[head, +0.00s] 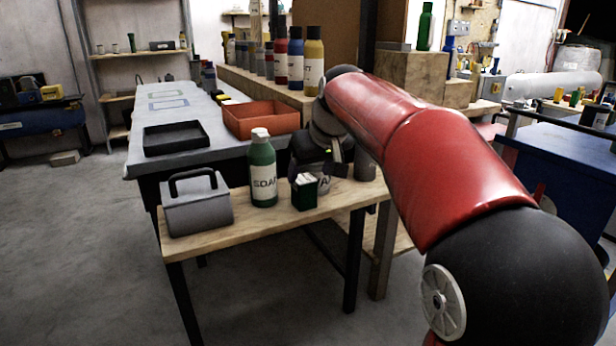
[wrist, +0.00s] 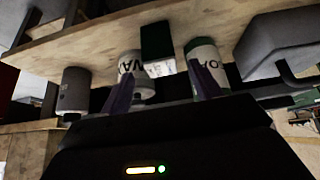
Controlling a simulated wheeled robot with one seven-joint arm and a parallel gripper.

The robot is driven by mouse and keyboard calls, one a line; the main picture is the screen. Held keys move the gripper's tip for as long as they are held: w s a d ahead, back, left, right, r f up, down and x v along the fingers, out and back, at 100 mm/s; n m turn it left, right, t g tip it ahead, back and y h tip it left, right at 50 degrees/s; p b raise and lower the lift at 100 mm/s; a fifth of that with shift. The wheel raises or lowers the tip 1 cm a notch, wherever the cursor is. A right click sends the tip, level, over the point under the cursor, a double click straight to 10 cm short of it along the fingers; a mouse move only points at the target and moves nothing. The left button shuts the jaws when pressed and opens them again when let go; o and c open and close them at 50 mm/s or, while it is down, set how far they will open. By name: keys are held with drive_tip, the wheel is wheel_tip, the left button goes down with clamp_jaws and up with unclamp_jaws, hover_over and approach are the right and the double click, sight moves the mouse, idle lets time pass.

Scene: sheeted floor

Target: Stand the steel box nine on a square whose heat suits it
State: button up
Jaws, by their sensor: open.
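No number nine is readable on anything. A grey box with a dark handle (head: 197,208) stands at the left end of the wooden bench; it also shows in the wrist view (wrist: 262,42). My gripper (head: 331,152) is open and empty behind the bench items. Its fingers (wrist: 164,82) are spread toward them in the wrist view.
On the bench (head: 270,217) stand a green SOAP bottle (head: 263,172), a green box with white contents (head: 304,194) and a partly hidden white-labelled can (head: 323,184). A black tray (head: 175,138) and an orange tray (head: 261,121) sit on the table. Several bottles line the ledge behind.

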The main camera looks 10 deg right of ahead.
drive_tip(key=v, duration=0.8)
drive_tip(key=shift+r+p, duration=0.3)
drive_tip(key=shift+p, duration=0.05)
drive_tip(key=shift+s+d, duration=0.1)
drive_tip(key=shift+s, duration=0.15)
